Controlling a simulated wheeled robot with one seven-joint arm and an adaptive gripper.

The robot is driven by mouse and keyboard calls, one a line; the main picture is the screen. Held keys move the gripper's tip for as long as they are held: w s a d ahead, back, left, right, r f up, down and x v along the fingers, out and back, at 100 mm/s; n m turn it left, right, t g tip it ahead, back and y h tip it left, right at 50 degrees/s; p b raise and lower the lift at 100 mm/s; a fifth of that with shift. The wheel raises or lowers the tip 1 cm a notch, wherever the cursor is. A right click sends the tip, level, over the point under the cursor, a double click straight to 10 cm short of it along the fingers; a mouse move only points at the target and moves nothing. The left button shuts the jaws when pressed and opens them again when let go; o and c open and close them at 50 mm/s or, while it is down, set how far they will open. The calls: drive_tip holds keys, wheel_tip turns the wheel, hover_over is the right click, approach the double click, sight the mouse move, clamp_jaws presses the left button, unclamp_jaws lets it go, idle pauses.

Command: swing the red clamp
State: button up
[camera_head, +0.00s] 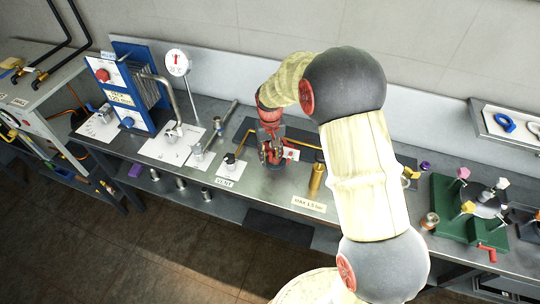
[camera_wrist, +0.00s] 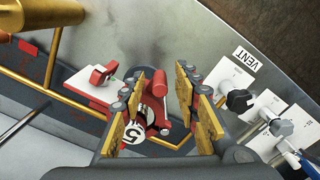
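The red clamp (camera_wrist: 158,84) shows in the wrist view between the two finger pads, its rounded red end pointing up the picture. A round white tag with a black 5 sits beside its lower part. My gripper (camera_wrist: 161,88) is open, with one yellow-padded finger on each side of the clamp. I see gaps between the clamp and both fingers. In the head view my gripper (camera_head: 270,145) points down over the bench, and it hides most of the clamp there.
A red lever on a white plate (camera_wrist: 90,88) is close left of the clamp. A brass cylinder (camera_head: 316,180) stands on the right. The VENT valve (camera_head: 230,162) and other valves stand on the left. A green fixture (camera_head: 447,215) is far right. The bench's front edge is near.

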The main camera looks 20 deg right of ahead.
drive_tip(key=shift+c, duration=0.9)
clamp_jaws()
